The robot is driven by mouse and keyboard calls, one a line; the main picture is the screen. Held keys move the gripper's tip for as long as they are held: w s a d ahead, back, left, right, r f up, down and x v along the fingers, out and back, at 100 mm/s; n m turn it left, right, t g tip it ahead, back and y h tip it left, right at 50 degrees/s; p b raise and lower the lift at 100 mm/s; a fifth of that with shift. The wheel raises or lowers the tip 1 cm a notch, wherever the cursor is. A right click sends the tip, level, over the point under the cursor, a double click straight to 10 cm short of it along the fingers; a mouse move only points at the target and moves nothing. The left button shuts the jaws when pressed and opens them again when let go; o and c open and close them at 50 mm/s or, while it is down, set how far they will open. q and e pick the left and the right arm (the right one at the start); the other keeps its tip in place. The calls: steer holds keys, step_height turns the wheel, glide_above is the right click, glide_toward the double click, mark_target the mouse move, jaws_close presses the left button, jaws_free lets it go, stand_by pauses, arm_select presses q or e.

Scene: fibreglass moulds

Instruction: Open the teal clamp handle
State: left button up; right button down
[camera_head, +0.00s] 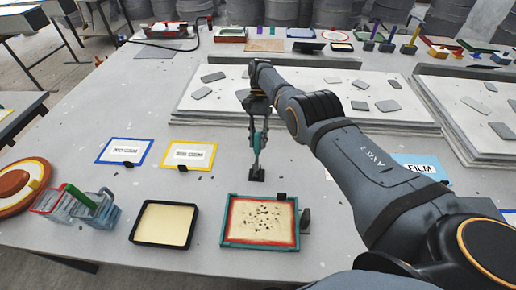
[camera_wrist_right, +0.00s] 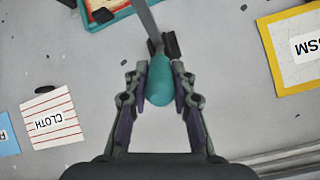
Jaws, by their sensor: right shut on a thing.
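The teal clamp handle (camera_wrist_right: 160,82) lies between the two fingers of my right gripper (camera_head: 258,130) in the wrist view. The fingers are shut on it from both sides. A grey metal lever (camera_wrist_right: 147,20) runs from the handle towards the top of that view. In the head view the handle stands roughly upright above a small black clamp base (camera_head: 257,174) on the table. The teal-framed mould (camera_head: 226,222) with a speckled cream panel lies in front of the clamp. Its corner also shows in the wrist view (camera_wrist_right: 95,20). My left gripper is out of view.
Blue-edged (camera_head: 124,151) and yellow-edged (camera_head: 189,155) cards lie beyond. A large pale panel (camera_head: 310,118) with grey pieces lies behind the gripper.

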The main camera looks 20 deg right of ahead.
stand_by(0.5)
steer(key=c, duration=1.1)
jaws_free()
